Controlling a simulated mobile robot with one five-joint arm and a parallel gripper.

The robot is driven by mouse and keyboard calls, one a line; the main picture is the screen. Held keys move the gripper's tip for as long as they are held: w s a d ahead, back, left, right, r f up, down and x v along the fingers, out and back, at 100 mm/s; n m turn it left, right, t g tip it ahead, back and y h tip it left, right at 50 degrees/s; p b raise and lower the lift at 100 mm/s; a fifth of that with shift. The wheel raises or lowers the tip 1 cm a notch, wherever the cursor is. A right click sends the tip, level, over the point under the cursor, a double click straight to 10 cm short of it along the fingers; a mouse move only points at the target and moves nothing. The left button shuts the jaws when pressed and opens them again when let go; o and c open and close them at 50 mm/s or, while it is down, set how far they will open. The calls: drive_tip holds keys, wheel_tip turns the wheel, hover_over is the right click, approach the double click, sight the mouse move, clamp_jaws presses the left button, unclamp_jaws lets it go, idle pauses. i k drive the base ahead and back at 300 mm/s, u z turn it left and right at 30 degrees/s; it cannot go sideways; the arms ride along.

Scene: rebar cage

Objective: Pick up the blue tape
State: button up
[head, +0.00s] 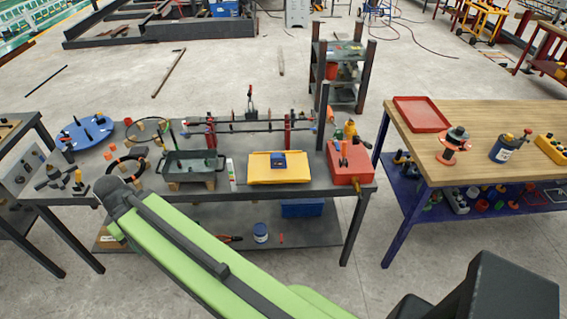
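A small blue item (278,159) with a dark top sits on a flat yellow case (262,177) near the front middle of the dark workbench. It may be the blue tape, but it is too small to tell for sure. No other clear roll of blue tape shows. My green arm crosses the lower middle of the view, in front of the bench's near left part. My gripper cannot be made out in this view.
The dark bench (215,192) also holds a red box (349,162), a dark tray (190,160), a blue disc (86,132) and a rod rack behind. A wooden-topped table (475,120) stands to the right, with a floor gap between. Open concrete floor lies behind.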

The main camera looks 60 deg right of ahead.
sight(278, 161)
drive_tip(key=z, duration=0.15)
drive_tip(key=i, duration=1)
drive_tip(key=u, duration=0.1)
